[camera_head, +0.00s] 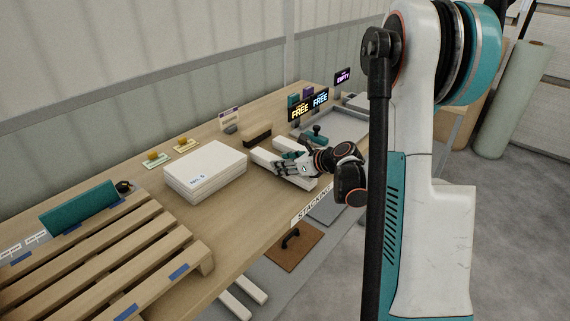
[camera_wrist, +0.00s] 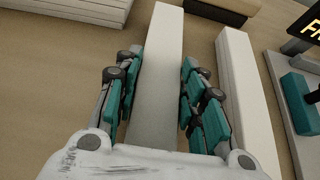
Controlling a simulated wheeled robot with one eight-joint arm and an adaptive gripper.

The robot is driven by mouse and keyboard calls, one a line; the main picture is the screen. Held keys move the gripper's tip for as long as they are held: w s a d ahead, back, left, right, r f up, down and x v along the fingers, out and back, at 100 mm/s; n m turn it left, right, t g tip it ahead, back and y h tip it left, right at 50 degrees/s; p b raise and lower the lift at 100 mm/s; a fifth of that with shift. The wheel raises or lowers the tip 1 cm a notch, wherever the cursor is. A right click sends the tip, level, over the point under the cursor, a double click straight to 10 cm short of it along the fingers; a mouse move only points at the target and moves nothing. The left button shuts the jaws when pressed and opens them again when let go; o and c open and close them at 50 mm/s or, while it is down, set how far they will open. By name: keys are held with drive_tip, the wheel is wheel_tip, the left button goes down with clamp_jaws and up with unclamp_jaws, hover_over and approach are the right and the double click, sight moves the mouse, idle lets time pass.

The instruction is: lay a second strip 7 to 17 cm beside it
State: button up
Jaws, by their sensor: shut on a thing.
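Two long white strips lie side by side, roughly parallel, with a gap of bare wood between them. My gripper (camera_wrist: 163,62) is shut on the nearer strip (camera_wrist: 158,105), with fingers along both its sides. In the head view, my gripper (camera_head: 280,166) is over the middle of this strip (camera_head: 303,183) and hides part of it. The strip is at or close to the worktop; I cannot tell whether it touches. The other strip (camera_wrist: 237,75) is to the right in the wrist view, apart from my fingers. It is partly hidden behind my gripper in the head view.
A stack of white boards (camera_head: 205,168) stands left of the strips on the wooden worktop (camera_head: 238,207). A dark brown block (camera_head: 257,137) is behind them. A grey tray (camera_head: 345,124) and glowing "FREE" signs (camera_head: 310,106) are beyond. A slatted pallet (camera_head: 110,255) fills the near left.

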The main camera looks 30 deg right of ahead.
drive_tip(key=shift+f, duration=0.4)
drive_tip(key=o, duration=1.4)
drive_tip(key=shift+c, duration=0.2)
